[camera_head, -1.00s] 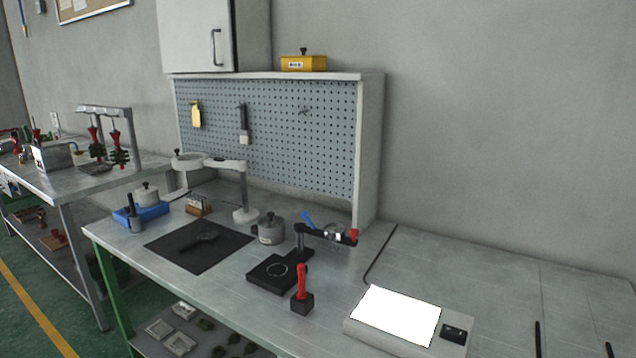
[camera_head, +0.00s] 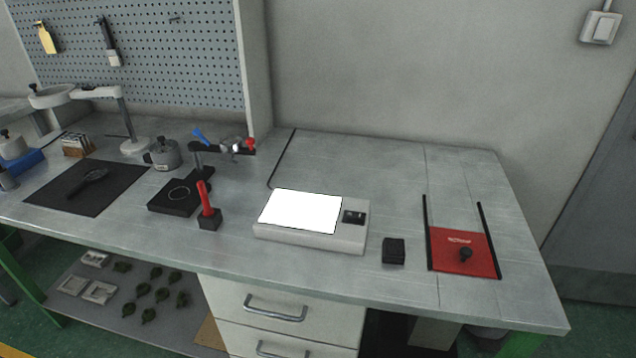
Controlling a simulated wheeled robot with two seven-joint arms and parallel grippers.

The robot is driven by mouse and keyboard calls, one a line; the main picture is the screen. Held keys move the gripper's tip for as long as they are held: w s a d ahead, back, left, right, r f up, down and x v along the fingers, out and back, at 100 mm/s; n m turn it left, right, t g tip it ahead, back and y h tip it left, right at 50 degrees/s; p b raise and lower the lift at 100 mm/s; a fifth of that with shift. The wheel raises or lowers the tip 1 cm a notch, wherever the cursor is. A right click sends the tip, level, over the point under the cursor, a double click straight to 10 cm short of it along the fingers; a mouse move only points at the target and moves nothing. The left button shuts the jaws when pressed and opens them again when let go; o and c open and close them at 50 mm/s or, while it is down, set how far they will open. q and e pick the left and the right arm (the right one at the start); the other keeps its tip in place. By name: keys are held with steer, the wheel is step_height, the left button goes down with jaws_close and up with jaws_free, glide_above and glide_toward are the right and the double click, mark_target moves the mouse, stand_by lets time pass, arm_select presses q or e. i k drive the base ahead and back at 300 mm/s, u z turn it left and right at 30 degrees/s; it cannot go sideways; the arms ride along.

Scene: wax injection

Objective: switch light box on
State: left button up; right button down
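The light box (camera_head: 350,238) is a flat pale grey box on the front middle of the workbench. Its top panel (camera_head: 300,211) shows bright white. A small black switch plate (camera_head: 354,217) sits at the right of the panel; the switch position is too small to tell. Neither of my grippers shows in the head view.
A red-handled tool in a black block (camera_head: 208,212) stands left of the light box. A small black block (camera_head: 393,251) and a red plate between black rails (camera_head: 463,252) lie to the right. The workbench (camera_head: 390,175) behind the box is clear.

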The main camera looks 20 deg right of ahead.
mark_target(352, 216)
steer(key=k, duration=1.35)
steer(key=z, duration=0.6)
steer(key=i, duration=1.15)
steer(key=u, duration=0.05)
